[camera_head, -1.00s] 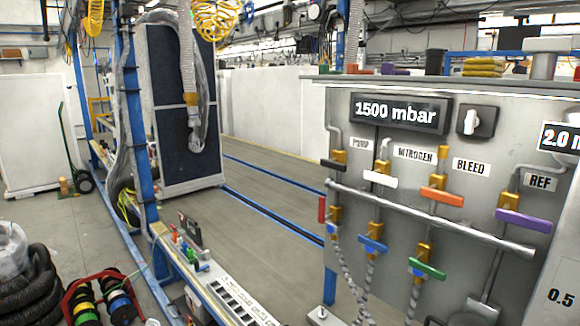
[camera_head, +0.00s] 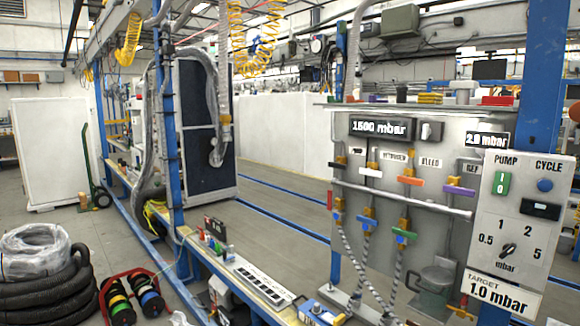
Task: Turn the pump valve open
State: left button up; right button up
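The pump valve has a black handle (camera_head: 338,166) on a brass body at the left of the grey valve panel (camera_head: 440,150). The handle lies roughly crosswise beside a small PUMP label. To its right are the white nitrogen handle (camera_head: 370,172), the orange bleed handle (camera_head: 411,180) and the purple REF handle (camera_head: 459,190). A red handle (camera_head: 330,200), a blue handle (camera_head: 364,221) and a green handle (camera_head: 403,233) sit lower, below a horizontal pipe (camera_head: 400,198). Neither of my grippers shows.
A control box (camera_head: 520,215) with a green PUMP switch (camera_head: 502,183) and a knob (camera_head: 507,250) stands at the right. The display (camera_head: 382,127) reads 1500 mbar. A long bench (camera_head: 250,287) runs in front. Black hoses (camera_head: 60,295) lie on the floor at left.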

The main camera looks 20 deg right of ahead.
aim_at(337, 165)
jog(key=u, duration=0.2)
jog(key=i, duration=1.1)
jog(key=z, duration=0.1)
